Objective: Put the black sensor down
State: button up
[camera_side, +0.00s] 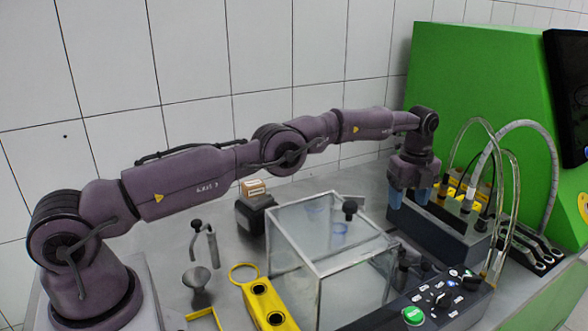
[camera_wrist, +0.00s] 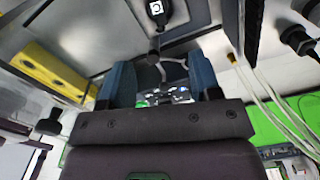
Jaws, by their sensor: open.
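My gripper (camera_side: 409,202) has two blue fingertips, spread apart and pointing down over the dark grey block (camera_side: 449,238). In the wrist view the blue fingers (camera_wrist: 162,85) stand apart, with a small dark round part (camera_wrist: 153,58) showing between them; I cannot tell how near it is. A black piece with a white square mark (camera_wrist: 157,12) shows at the top of the wrist view, and a black plug-like part (camera_wrist: 298,38) at the right. I cannot tell which of these is the black sensor. The side view shows no clear sensor between the fingers.
A glass box (camera_side: 325,222) with a black knob (camera_side: 349,207) stands left of my gripper. Clear hoses (camera_side: 515,190) arch close on the right, before the green housing (camera_side: 470,100). A control panel (camera_side: 445,300), yellow holder (camera_side: 268,305) and black box (camera_side: 255,214) are nearby.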

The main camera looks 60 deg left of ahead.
jog(key=s+r+n+t, duration=0.1)
jog(key=s+r+n, duration=0.25)
jog(key=r, duration=0.35)
jog(key=s+d+r+n+t, duration=0.1)
jog(key=s+r+n, duration=0.2)
jog(key=s+r, duration=0.35)
jog(key=s+r+n+t, duration=0.1)
jog(key=s+r+n, duration=0.2)
jog(key=r, duration=0.6)
jog(key=s+r+n+t, duration=0.15)
jog(key=s+n, duration=0.45)
jog(key=s, duration=1)
jog(key=s+a+f+n+t, duration=0.1)
jog(key=s+f+n, duration=0.4)
jog(key=s, duration=0.6)
jog(key=shift+s+f, duration=0.15)
jog(key=shift+f, duration=0.1)
jog(key=shift+a+n, duration=0.1)
jog(key=shift+n, duration=0.15)
jog(key=shift+o, duration=0.5)
